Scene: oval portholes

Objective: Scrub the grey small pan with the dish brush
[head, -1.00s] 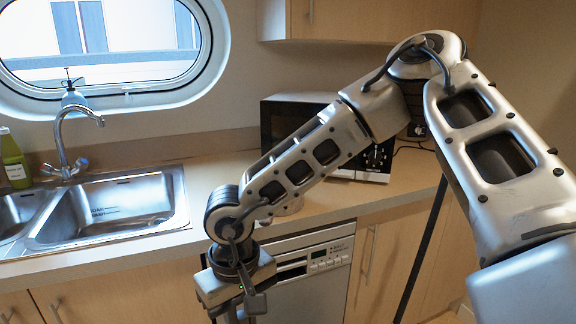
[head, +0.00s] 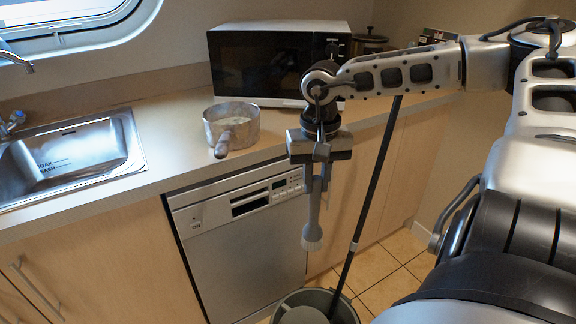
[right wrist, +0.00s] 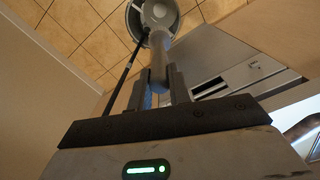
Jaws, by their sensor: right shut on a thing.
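In the right wrist view the brush (right wrist: 159,55) sits between the two fingers (right wrist: 160,88). The left gripper is not in view.
A microwave (head: 268,68) stands at the back of the counter. The sink (head: 75,160) is at the left. A bucket (head: 345,312) with a long pole (head: 372,190) stands on the floor below the gripper. The counter between sink and pan is clear.

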